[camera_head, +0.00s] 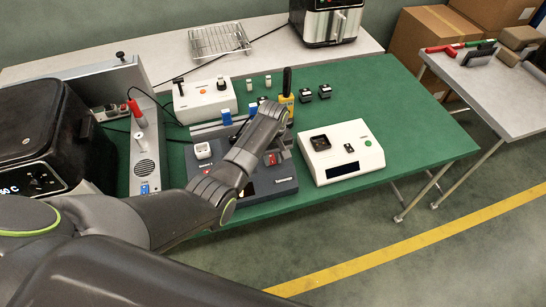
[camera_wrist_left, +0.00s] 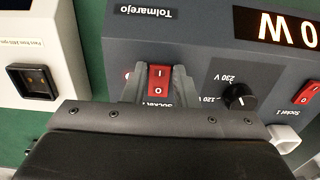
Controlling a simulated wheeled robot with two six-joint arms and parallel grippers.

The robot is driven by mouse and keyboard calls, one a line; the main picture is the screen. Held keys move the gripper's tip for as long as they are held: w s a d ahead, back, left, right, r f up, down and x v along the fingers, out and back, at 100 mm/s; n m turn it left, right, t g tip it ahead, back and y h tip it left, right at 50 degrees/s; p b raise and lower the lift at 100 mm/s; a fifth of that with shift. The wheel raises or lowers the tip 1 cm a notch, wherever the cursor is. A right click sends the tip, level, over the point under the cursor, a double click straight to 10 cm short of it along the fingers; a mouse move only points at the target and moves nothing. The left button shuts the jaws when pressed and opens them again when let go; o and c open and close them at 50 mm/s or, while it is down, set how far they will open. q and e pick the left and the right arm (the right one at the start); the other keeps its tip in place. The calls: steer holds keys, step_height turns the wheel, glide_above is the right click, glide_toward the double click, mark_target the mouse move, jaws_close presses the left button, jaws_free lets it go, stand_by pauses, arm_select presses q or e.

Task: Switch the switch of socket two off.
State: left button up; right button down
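The dark grey socket box (camera_head: 285,187) stands on the green table mat; its panel also fills much of the left wrist view (camera_wrist_left: 208,45), with lettering upside down. A red rocker switch (camera_wrist_left: 158,80) sits between the fingertips of my left gripper (camera_wrist_left: 158,88). A socket label beside it is partly covered, so I cannot read its number. The fingers are apart, one on each side of the switch; contact is unclear. In the head view my left gripper (camera_head: 273,153) reaches down over the box's right part. A second red switch (camera_wrist_left: 307,93) shows at the right. My right gripper is not in view.
A white device (camera_head: 340,170) stands close right of the box. A white unit (camera_head: 204,101) and a yellow holder (camera_head: 287,105) stand behind it. A black fryer (camera_head: 50,140) is at left. The mat's right part (camera_head: 410,120) is clear.

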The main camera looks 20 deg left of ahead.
arm_select(q)
jaws_close()
steer(key=shift+w+a+g+h+b, duration=0.25)
steer(key=shift+g+h+b, duration=0.35)
steer(key=shift+g+b, duration=0.3)
steer(key=shift+w+r+g, duration=0.1)
steer(key=shift+r+g, duration=0.05)
steer(key=shift+g, duration=0.15)
steer(key=shift+o, duration=2.3)
jaws_free()
steer(key=shift+r, duration=0.1)
steer(key=v, duration=1.7)
steer(key=shift+a+p, duration=0.35)
steer(key=shift+p, duration=0.1)
